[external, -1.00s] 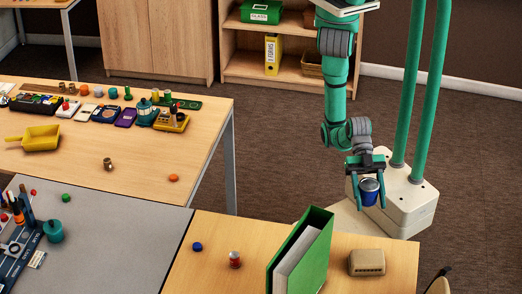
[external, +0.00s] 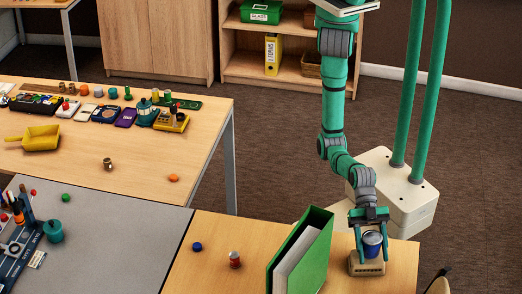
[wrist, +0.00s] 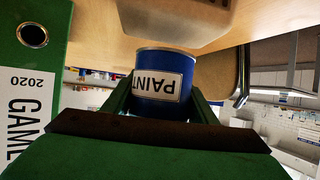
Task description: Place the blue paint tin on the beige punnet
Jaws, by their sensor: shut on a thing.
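The blue paint tin (external: 372,239) is held upright between the two green fingers of my gripper (external: 373,251). In the wrist view the tin (wrist: 165,70) shows its white PAINT label upside down. The beige punnet (external: 367,268) stands on the near wooden table, and the tin is right over it in the external view. In the wrist view the punnet (wrist: 175,22) is at the top edge, close to the tin's lower end. I cannot tell whether they touch. The punnet's top is partly hidden by the tin and fingers.
A tall green binder (external: 305,250) stands just left of the punnet and also fills the left of the wrist view (wrist: 30,70). The table's right edge is near the punnet.

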